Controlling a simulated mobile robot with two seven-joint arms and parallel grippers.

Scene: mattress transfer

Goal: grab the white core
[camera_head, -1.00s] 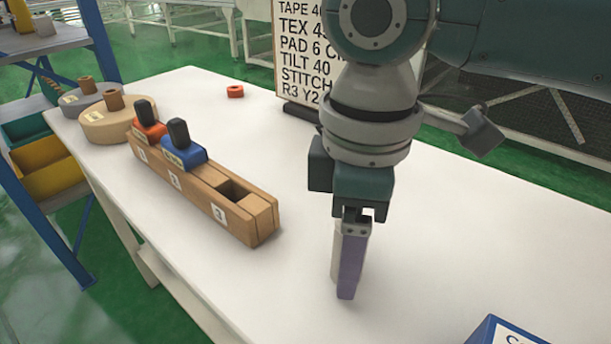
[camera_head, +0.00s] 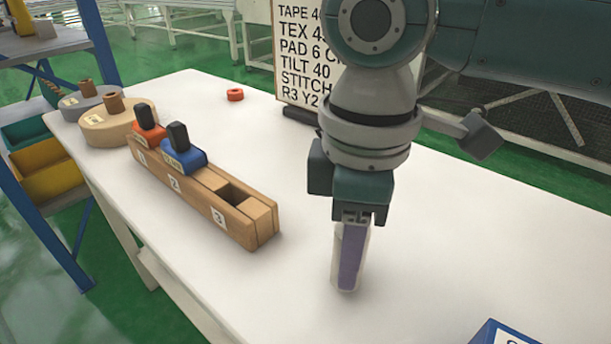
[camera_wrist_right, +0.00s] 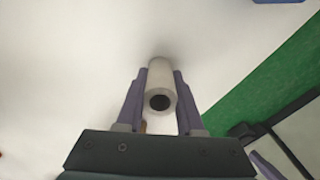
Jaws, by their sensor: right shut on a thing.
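The white core (camera_wrist_right: 160,74) is a pale hollow tube with a dark bore, seen between the two purple fingers in the right wrist view. My right gripper (camera_wrist_right: 154,92) is shut on it, one finger on each side. In the head view the right gripper (camera_head: 350,262) points down over the white table, and the core's pale edges (camera_head: 336,268) show beside the near finger, which hides most of it. The core looks upright; I cannot tell whether its lower end touches the table. My left gripper is not in view.
A wooden block (camera_head: 205,200) numbered 1 to 3 holds a red-orange piece (camera_head: 148,128) and a blue piece (camera_head: 184,157); slot 3 is empty. Two round discs (camera_head: 106,124) with pegs, an orange ring (camera_head: 235,95), a text board (camera_head: 297,55) and a blue box (camera_head: 497,334) are around.

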